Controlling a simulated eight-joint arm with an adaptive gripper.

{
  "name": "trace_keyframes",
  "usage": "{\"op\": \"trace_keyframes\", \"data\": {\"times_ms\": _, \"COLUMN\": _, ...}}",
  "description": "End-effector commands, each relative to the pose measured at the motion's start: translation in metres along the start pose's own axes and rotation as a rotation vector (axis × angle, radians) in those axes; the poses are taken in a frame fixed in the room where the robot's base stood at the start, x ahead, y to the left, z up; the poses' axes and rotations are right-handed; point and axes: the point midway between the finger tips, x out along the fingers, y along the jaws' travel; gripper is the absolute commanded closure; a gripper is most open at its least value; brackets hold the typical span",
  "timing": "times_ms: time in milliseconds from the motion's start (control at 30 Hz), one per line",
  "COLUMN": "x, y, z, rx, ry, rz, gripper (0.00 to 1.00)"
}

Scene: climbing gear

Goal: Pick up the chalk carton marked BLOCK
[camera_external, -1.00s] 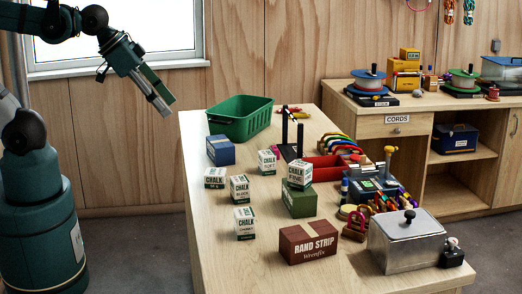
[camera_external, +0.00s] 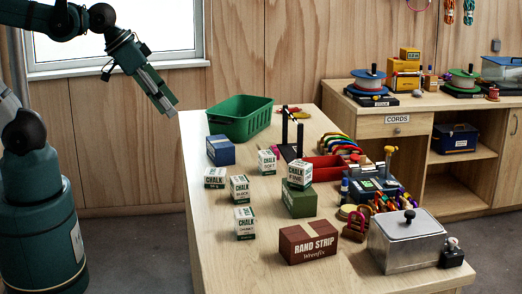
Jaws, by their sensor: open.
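Several small white and green chalk cartons stand on the wooden table. The carton (camera_external: 239,189) in the middle of the left group carries a small word that looks like BLOCK, though the print is hard to read. Other chalk cartons stand around it: one to its left (camera_external: 214,178), one behind and right (camera_external: 267,162), one in front (camera_external: 245,223), and one on top of a green box (camera_external: 299,175). My gripper (camera_external: 171,110) is open and empty. It hangs in the air by the table's far left edge, well away from the cartons.
A green crate (camera_external: 239,133) and a blue box (camera_external: 221,151) stand behind the cartons. A red-brown RAND STRIP box (camera_external: 308,243) and a metal box (camera_external: 405,246) stand in front and right. The table's left front is bare.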

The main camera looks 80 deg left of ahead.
Motion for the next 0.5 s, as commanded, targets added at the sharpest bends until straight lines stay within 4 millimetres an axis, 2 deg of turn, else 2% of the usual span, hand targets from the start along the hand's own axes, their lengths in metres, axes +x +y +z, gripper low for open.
{"op": "trace_keyframes", "data": {"times_ms": 500, "x": 0.041, "y": -0.002, "z": -0.029, "rx": -0.359, "ry": -0.136, "rz": 0.012, "gripper": 0.54}}
